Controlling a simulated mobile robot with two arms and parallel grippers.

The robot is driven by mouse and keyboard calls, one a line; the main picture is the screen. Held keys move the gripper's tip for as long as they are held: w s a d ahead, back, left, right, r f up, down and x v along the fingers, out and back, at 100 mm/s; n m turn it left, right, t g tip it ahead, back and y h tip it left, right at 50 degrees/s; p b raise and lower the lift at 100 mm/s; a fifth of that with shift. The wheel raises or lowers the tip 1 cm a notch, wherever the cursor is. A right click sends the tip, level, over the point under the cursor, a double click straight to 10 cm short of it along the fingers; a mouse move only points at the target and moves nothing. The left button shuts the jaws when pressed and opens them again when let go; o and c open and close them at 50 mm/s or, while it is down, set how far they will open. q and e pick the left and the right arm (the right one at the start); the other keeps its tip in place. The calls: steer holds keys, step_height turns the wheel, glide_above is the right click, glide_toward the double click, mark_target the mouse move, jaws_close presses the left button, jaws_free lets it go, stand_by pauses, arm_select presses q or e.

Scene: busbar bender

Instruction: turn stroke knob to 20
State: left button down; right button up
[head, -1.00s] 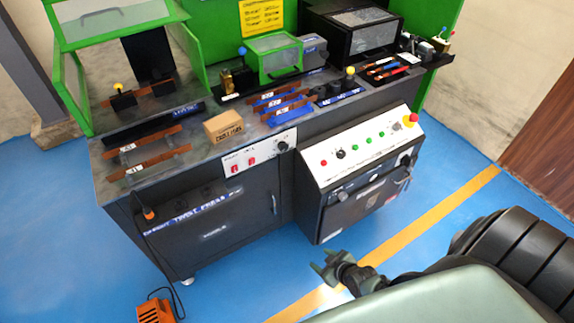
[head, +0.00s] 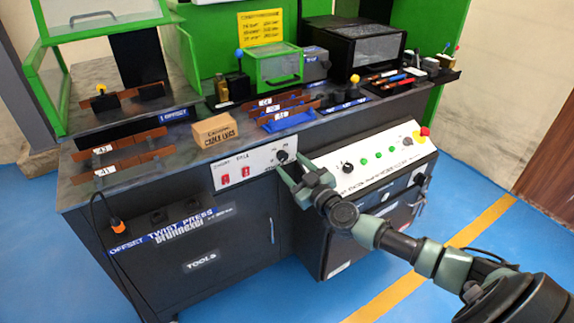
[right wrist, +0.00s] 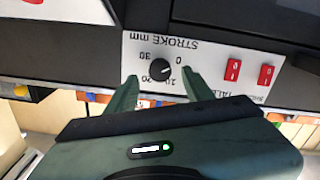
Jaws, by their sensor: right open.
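The stroke knob (head: 282,156) is a small black round knob on the white switch panel (head: 232,168) of the bench. In the right wrist view the knob (right wrist: 160,70) appears upside down under "STROKE mm", with scale numbers 0, 10, 20 and 30 around it. Its pointer setting is too small to tell. My right gripper (head: 290,163) is open and empty in front of the knob. In the right wrist view its two fingers (right wrist: 159,78) lie either side of the knob, apart from it as far as I can tell. My left gripper is not in view.
Two red switches (head: 234,175) sit left on the same panel. A sloped console (head: 375,160) with green buttons and a red emergency stop (head: 424,131) stands close on the right, under my right arm. A cardboard box (head: 214,130) and copper bars (head: 118,160) lie on the bench above.

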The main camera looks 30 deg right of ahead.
mark_target(284, 158)
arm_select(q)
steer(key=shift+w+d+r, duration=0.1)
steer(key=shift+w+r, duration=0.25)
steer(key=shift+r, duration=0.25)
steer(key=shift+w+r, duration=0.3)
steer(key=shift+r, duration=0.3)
arm_select(e)
steer(key=shift+w, duration=1.6)
jaws_close()
